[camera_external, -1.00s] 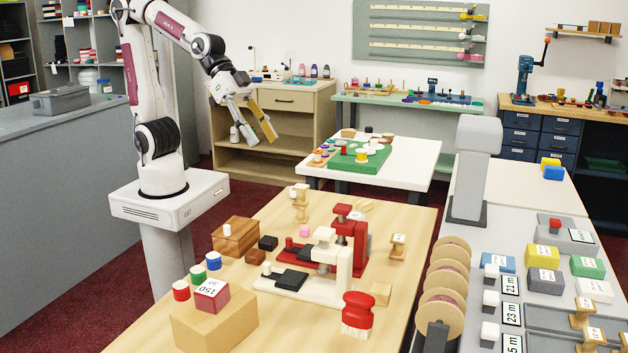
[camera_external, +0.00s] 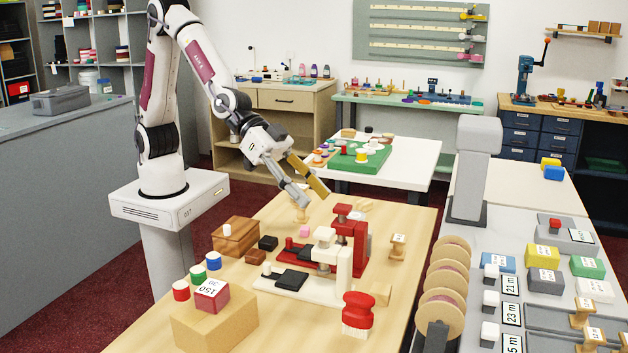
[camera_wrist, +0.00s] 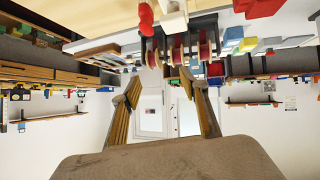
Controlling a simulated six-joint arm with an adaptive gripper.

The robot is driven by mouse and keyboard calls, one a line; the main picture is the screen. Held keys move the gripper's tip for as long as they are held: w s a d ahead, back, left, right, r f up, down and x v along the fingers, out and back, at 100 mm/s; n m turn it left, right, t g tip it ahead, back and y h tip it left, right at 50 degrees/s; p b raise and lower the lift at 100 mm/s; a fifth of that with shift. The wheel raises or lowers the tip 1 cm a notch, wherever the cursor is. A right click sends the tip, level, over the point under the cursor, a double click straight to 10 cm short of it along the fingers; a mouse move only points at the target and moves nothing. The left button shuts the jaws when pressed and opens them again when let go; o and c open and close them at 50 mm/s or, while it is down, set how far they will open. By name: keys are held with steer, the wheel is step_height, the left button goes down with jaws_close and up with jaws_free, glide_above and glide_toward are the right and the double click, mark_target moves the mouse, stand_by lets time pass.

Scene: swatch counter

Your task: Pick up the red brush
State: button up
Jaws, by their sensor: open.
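The red brush (camera_external: 358,310) stands on the wooden table near its front right edge, with a red handle on top and pale bristles below. A red shape that looks like the same brush shows at the top of the wrist view (camera_wrist: 146,18). My gripper (camera_external: 316,199) is open and empty, above the far part of the table, up and to the left of the brush and well apart from it. Its two fingers also show in the wrist view (camera_wrist: 163,95) with nothing between them.
A red press (camera_external: 350,235) and a white press (camera_external: 340,270) stand between my gripper and the brush. A cardboard-coloured block (camera_external: 215,325) with a red labelled box (camera_external: 211,295) is at front left. A spool rack (camera_external: 445,290) stands right of the table. The table's front middle is clear.

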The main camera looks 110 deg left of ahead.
steer(key=w+d+f+t, duration=0.1)
steer(key=w+d+f, duration=0.45)
steer(key=f, duration=0.25)
steer(key=t+y, duration=0.2)
glide_toward(358, 316)
steer(key=shift+w+a+r+n, duration=0.15)
steer(key=shift+w+n, duration=0.05)
steer(key=shift+w, duration=0.3)
steer(key=shift+w+a+r+n, duration=0.15)
steer(key=shift+w+a+n, duration=0.05)
steer(key=shift+w, duration=0.3)
steer(key=shift+f, duration=0.75)
steer(key=shift+w, duration=0.1)
steer(key=shift+x, duration=1.25)
steer(key=shift+a+f, duration=0.1)
steer(key=shift+w+f, duration=0.1)
steer(key=shift+f, duration=0.05)
steer(key=shift+w+f, duration=0.9)
steer(key=shift+w, duration=0.2)
steer(key=shift+x, duration=1.05)
